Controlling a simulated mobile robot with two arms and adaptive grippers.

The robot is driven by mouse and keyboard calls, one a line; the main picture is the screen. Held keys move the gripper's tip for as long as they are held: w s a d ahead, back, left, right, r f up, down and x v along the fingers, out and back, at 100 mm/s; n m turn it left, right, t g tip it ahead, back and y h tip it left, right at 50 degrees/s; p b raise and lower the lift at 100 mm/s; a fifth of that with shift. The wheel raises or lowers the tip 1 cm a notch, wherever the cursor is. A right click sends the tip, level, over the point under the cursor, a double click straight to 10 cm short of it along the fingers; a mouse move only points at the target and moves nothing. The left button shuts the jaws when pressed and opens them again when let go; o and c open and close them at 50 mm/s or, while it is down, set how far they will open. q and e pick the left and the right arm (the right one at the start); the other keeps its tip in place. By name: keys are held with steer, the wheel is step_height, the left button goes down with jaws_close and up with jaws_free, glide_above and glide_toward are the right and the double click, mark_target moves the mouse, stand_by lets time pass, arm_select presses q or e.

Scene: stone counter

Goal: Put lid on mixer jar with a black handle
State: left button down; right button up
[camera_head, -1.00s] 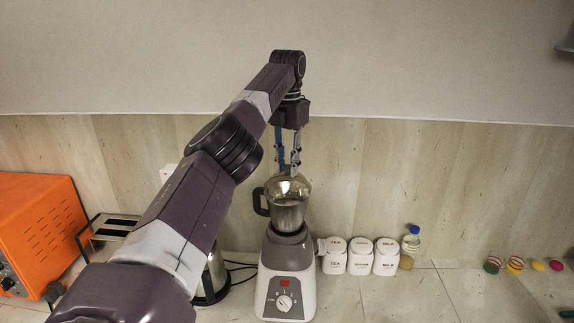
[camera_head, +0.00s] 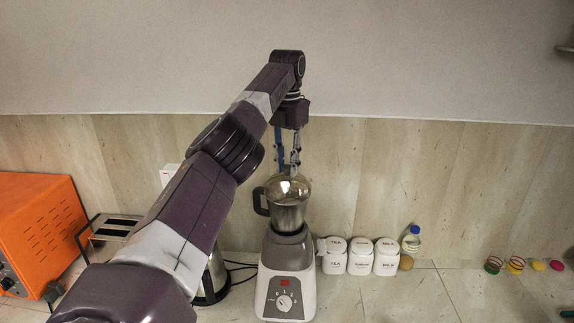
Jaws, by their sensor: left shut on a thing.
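The mixer jar (camera_head: 287,214) is metallic with a black handle (camera_head: 259,202) on its left side. It stands upright on the white and grey mixer base (camera_head: 287,273). The lid (camera_head: 288,187) is a clear, brownish dome at the jar's top; I cannot tell if it is fully seated. My left gripper (camera_head: 288,172) points down from above, shut on the lid's top. The fingertips partly cover the lid. My right gripper is not in view.
White canisters (camera_head: 360,258) and a blue-capped bottle (camera_head: 411,240) stand right of the mixer. A steel kettle (camera_head: 213,279), a toaster (camera_head: 110,232) and an orange oven (camera_head: 38,230) are at left. The counter (camera_head: 450,290) is clear at front right.

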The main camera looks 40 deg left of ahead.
arm_select(q)
steer(key=shift+f, duration=0.1)
stand_by(0.8)
steer(key=c, duration=1.6)
jaws_free()
steer(key=shift+o, duration=0.3)
steer(key=o, duration=0.4)
jaws_close()
steer(key=shift+f, duration=0.1)
